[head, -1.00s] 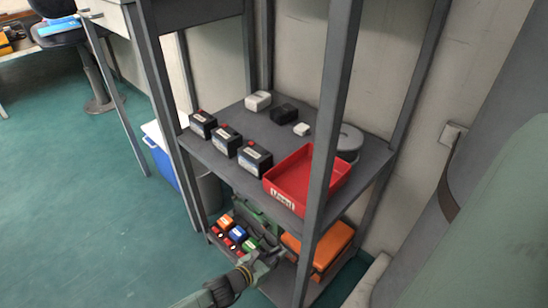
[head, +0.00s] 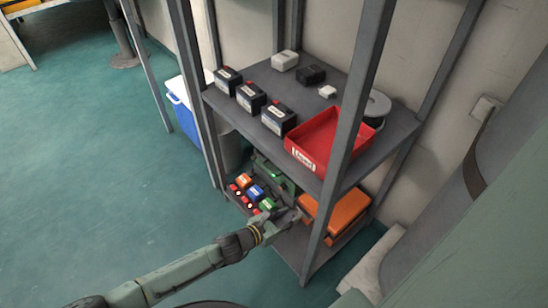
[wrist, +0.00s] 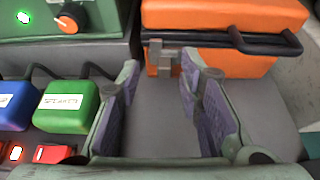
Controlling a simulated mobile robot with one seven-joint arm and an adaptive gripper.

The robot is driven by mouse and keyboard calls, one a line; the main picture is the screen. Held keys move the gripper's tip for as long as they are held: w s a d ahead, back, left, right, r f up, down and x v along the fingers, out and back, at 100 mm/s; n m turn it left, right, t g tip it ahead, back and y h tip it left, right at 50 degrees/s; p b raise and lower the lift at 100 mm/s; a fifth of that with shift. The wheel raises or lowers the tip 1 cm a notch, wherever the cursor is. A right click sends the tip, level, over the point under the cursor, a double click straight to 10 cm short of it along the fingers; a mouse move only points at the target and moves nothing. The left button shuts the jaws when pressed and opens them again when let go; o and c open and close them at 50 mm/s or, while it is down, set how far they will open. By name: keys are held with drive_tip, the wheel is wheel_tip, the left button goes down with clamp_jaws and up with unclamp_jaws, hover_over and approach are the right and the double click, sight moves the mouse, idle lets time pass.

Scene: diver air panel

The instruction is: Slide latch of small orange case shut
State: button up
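The orange case (head: 337,212) lies on the lower shelf, right of my gripper (head: 286,219). In the wrist view the orange case (wrist: 225,25) is at the upper right, with a dark handle bar along its front. A small grey latch (wrist: 160,58) sits at the front left of the case, at the lid seam. In the wrist view my gripper (wrist: 162,88) is open and empty, with its two purple-lined fingers apart. The latch appears between and beyond the fingertips; I cannot tell if either finger touches it. The exact latch position is hard to tell.
A green panel (wrist: 70,22) with an orange knob stands left of the case. Green (wrist: 66,105) and blue (wrist: 18,105) blocks and red switches lie left of my gripper. The upper shelf (head: 235,115) and a grey post (head: 345,150) are close by. Bare shelf lies under the fingers.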

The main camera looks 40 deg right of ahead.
drive_tip(key=v, duration=1)
idle(0.4)
